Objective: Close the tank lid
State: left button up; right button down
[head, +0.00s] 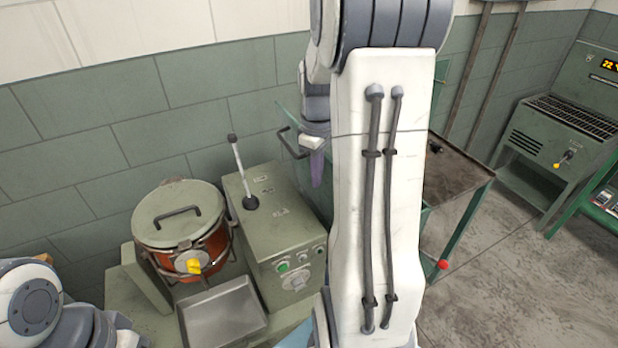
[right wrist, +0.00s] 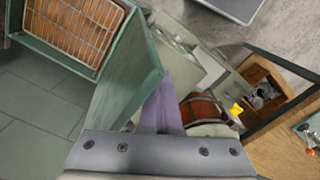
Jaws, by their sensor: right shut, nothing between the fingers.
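A teal-green panel with a dark bar handle, which looks like the raised tank lid (head: 288,120), stands steeply beside the grey-green machine, partly hidden behind my right arm. In the right wrist view a teal box, which looks like the open tank (right wrist: 45,50), has a wire rack over an orange inside. The lid (right wrist: 128,85) shows beside it as a broad slab. My right gripper (head: 318,168) has purple fingers pointing down, shut and empty, just right of the handle; its fingers (right wrist: 165,100) also show close to the slab. Whether they touch it, I cannot tell. My left gripper is not in view.
An orange drum (head: 215,243) with its own grey-green cover (head: 177,213) and a yellow knob stands at left. The machine (head: 285,225) has an upright lever. A metal tray (head: 222,315) lies in front. A dark-topped table (head: 460,180) stands right, with open floor beyond.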

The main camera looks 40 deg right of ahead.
jog(key=shift+s+d+r+p, duration=0.2)
jog(key=shift+d+p, duration=0.2)
jog(key=shift+d, duration=0.45)
jog(key=shift+s+d+r+p, duration=0.25)
jog(key=shift+d+p, duration=0.2)
jog(key=shift+d, duration=0.35)
jog(key=shift+s+d+r+p, duration=0.2)
jog(key=shift+d+p, duration=0.2)
jog(key=shift+d, duration=0.9)
jog(key=shift+s+d, duration=0.1)
jog(key=d+p, duration=0.1)
jog(key=d, duration=0.2)
jog(key=s+d+p, duration=0.1)
jog(key=d, duration=0.1)
jog(key=shift+s+d, duration=0.2)
jog(key=shift+d, duration=0.2)
